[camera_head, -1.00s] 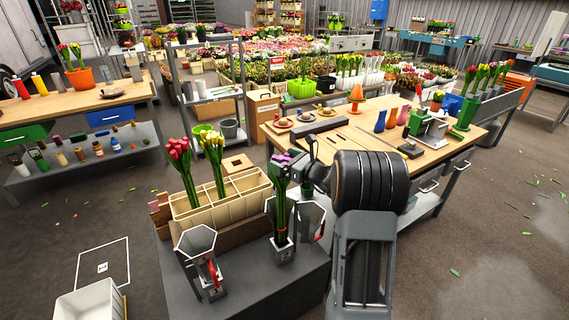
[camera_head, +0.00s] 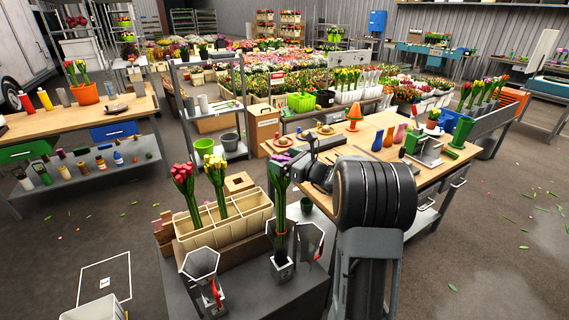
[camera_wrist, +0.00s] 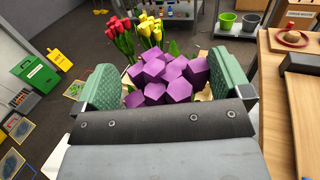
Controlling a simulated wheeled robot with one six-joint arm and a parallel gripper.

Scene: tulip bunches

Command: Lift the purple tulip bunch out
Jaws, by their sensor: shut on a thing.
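The purple tulip bunch (camera_head: 281,205) stands upright, with its long green stems above a small grey holder (camera_head: 283,270) on the dark bench. The lower stem ends are at the holder's mouth; I cannot tell whether they are inside or just above it. My gripper (camera_wrist: 166,80) is shut on the bunch, with a green pad on each side of the purple blossoms (camera_wrist: 165,75) in the wrist view. In the head view my gripper reaches in from the right, just below the blossoms. The grip on the stems is hidden in the wrist view.
A cream divided crate (camera_head: 232,228) behind left holds red tulips (camera_head: 184,180) and yellow tulips (camera_head: 216,170). Metal funnel-like holders flank the bunch, one at left (camera_head: 201,264) and one at right (camera_head: 310,240). A wooden worktable (camera_head: 365,130) stands to the right.

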